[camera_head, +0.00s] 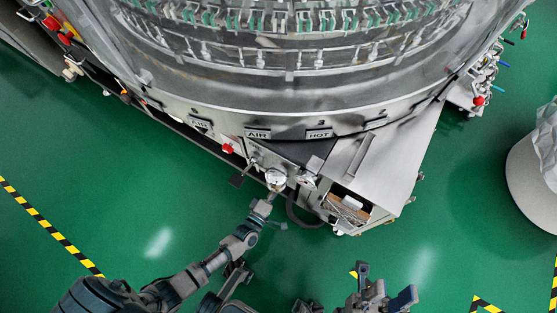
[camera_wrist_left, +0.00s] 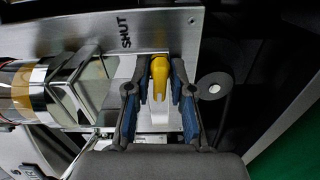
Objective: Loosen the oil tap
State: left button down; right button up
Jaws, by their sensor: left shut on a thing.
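The oil tap shows in the left wrist view as a yellow handle (camera_wrist_left: 159,76) on a metal plate (camera_wrist_left: 190,32) marked "SHUT". My left gripper (camera_wrist_left: 158,100) has its blue-padded fingers on both sides of the handle and is shut on it. In the head view my left gripper (camera_head: 266,200) reaches the front of the machine, beside a round gauge (camera_head: 275,178); its fingertips and the tap are not clear there. My right gripper (camera_head: 385,286) is low in the head view, open and empty, over the floor and away from the machine.
The large round washer (camera_head: 290,95) fills the top, with "AIR" and "HOT" labels on its rim. A metal cabinet (camera_head: 392,165) with an open box (camera_head: 349,205) juts out right of the left gripper. A white bin (camera_head: 530,180) stands at far right. Green floor is clear between.

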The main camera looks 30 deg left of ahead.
pick_arm(q)
jog(key=shift+s+a+f, duration=0.1)
jog(key=shift+a+f, duration=0.1)
jog(key=shift+a, duration=0.05)
jog(key=c, duration=1.2)
grip_release()
jog(key=s, duration=1.2)
jog(key=shift+a, duration=0.2)
jog(key=shift+o, duration=0.2)
